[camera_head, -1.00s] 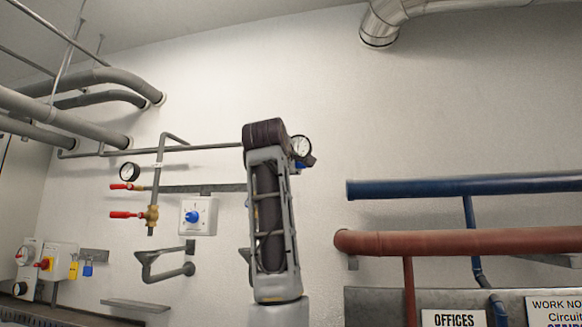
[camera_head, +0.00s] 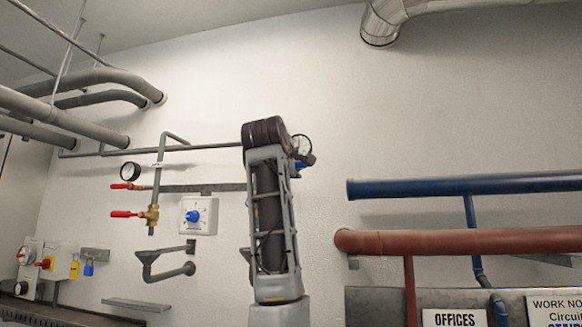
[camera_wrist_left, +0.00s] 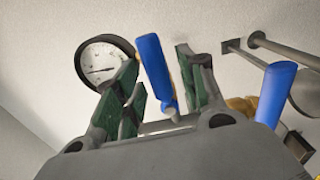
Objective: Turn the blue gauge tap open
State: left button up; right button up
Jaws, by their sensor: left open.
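The blue gauge tap's lever handle (camera_wrist_left: 153,68) stands between the green-padded fingers of my left gripper (camera_wrist_left: 160,84) in the left wrist view. The gripper is open around the handle; I cannot tell whether either finger touches it. The round white pressure gauge (camera_wrist_left: 103,63) is just left of the fingers. In the head view, my arm stands in front of this pipework. The gauge (camera_head: 302,145) and a bit of the blue handle (camera_head: 300,166) show at its right edge; the rest is hidden. My right gripper is not in view.
A second blue handle (camera_wrist_left: 274,92) is right of the gripper, by brass fittings (camera_wrist_left: 240,104). Left of my arm are red-handled valves (camera_head: 125,214), another gauge (camera_head: 130,171) and a blue-knobbed switch box (camera_head: 198,215). Blue (camera_head: 460,186) and red (camera_head: 460,241) pipes run along the right.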

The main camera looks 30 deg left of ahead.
pick_arm(q)
jog(key=v, duration=1.1)
jog(key=shift+s, duration=0.25)
dwell(0.5)
